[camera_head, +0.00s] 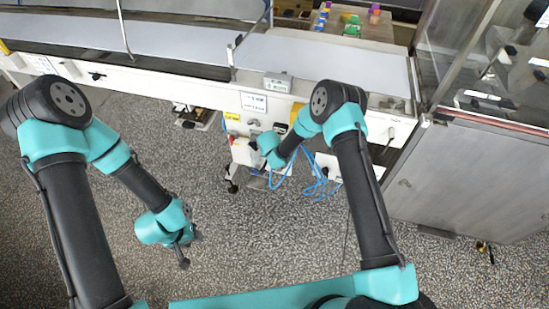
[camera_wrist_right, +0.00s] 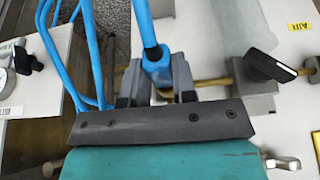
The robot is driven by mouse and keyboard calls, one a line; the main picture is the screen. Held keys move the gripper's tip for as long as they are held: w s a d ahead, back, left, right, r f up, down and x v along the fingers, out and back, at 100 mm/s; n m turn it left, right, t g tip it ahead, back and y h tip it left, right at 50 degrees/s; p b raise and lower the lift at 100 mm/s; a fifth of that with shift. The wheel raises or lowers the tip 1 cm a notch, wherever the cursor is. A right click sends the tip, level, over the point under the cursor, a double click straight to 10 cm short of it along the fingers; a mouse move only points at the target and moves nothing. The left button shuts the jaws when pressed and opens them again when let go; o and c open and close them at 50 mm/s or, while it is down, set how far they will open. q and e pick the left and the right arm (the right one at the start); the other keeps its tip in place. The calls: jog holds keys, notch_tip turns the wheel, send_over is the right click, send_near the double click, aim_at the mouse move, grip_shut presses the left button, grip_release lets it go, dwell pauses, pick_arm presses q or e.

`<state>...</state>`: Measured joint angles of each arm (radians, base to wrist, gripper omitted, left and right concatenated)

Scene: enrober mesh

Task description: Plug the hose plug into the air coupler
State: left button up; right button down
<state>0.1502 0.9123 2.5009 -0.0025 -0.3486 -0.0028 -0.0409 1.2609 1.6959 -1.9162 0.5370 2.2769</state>
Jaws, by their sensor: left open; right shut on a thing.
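The blue hose plug (camera_wrist_right: 158,66) is between the fingers of my right gripper (camera_wrist_right: 157,80), which is shut on it in the right wrist view. Its blue hose (camera_wrist_right: 143,22) leads up out of that view. A brass fitting (camera_wrist_right: 165,92) shows just below the plug, partly hidden by the gripper; I cannot tell whether it is the air coupler or whether the plug is joined to it. In the head view my right wrist hides this gripper at the machine's front. My left gripper (camera_head: 183,255) is open and empty above the floor, away from the machine.
A brass pipe (camera_wrist_right: 213,81) runs right to a valve with a dark lever (camera_wrist_right: 268,65). An "AIR" label (camera_wrist_right: 298,26) is above. Loose blue hose loops (camera_head: 318,182) hang below the machine. A steel cabinet (camera_head: 460,180) stands right. The floor (camera_head: 250,225) is clear.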

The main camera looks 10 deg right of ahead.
jog(key=c, duration=0.8)
grip_release()
jog(key=shift+w, duration=0.1)
jog(key=shift+c, duration=0.2)
jog(key=v, duration=1.7)
jog(key=shift+r, duration=0.15)
